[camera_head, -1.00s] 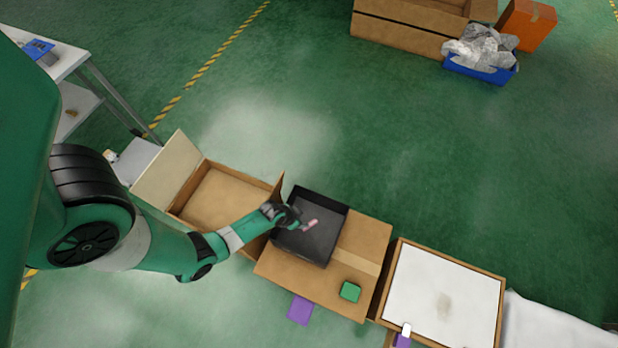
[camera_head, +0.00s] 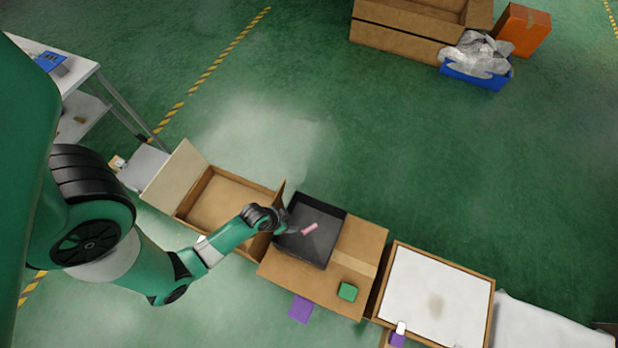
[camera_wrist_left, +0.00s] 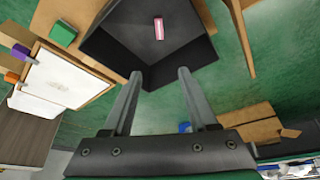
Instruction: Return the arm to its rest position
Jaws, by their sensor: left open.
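My left arm comes in from the left in the head view, and its gripper (camera_head: 292,231) is over the left edge of a black tray (camera_head: 318,216). In the left wrist view the two fingers (camera_wrist_left: 160,78) are spread apart with nothing between them. A pink object (camera_head: 309,229) lies in the tray, apart from the fingers; it also shows in the left wrist view (camera_wrist_left: 158,28). The tray sits on a closed cardboard box (camera_head: 357,248). My right gripper is not in view.
A green block (camera_head: 347,292) lies on the same box. An open cardboard box (camera_head: 226,203) stands to the left, close under my forearm. A white-topped box (camera_head: 436,295) stands to the right. A purple piece (camera_head: 301,309) is below. Open green floor lies beyond.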

